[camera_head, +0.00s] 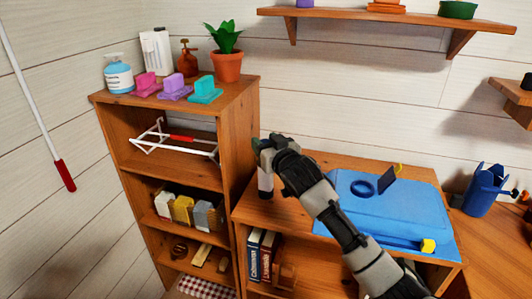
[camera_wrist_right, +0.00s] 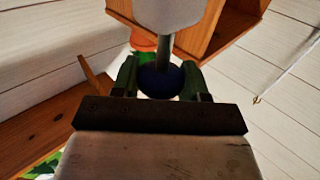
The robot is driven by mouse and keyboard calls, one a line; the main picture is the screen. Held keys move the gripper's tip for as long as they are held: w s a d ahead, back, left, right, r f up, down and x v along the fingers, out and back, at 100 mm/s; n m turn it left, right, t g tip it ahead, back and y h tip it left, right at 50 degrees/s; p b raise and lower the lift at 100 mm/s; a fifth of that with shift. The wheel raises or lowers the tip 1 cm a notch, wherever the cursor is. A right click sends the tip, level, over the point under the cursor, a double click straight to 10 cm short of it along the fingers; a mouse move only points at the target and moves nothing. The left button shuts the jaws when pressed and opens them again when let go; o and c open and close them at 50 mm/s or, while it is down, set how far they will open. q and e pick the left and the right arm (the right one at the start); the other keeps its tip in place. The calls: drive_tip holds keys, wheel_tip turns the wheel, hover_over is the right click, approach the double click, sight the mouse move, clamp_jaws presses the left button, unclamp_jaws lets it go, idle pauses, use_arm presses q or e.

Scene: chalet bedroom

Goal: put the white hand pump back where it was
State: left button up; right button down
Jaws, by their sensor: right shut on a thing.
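The white hand pump (camera_head: 265,186) shows in the head view as a pale upright body just below my right gripper (camera_head: 266,150), by the left end of the low cabinet's top (camera_head: 300,160). In the right wrist view, the pump's white body (camera_wrist_right: 180,14) runs into a grey rod and a dark blue round knob. My right gripper (camera_wrist_right: 160,82) is shut on that knob, one finger on each side. I cannot tell whether the pump's base touches the wood. My left gripper is not in view.
A wall shelf (camera_head: 390,20) hangs above.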

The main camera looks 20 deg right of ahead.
wheel_tip(320, 180, down, 3)
drive_tip(key=shift+f, duration=0.1)
drive_tip(key=shift+f, duration=0.15)
drive_tip(key=c, duration=0.6)
unclamp_jaws()
drive_tip(key=shift+s+d+b, duration=0.2)
drive_tip(key=shift+s+d, duration=0.2)
drive_tip(key=shift+s, duration=1.6)
drive_tip(key=shift+s+d+b, duration=0.25)
drive_tip(key=shift+s+d, duration=0.1)
drive_tip(key=shift+s, duration=1.6)
drive_tip(key=shift+s+d+b, duration=0.2)
drive_tip(key=shift+s+d, duration=0.2)
drive_tip(key=shift+s, duration=1.6)
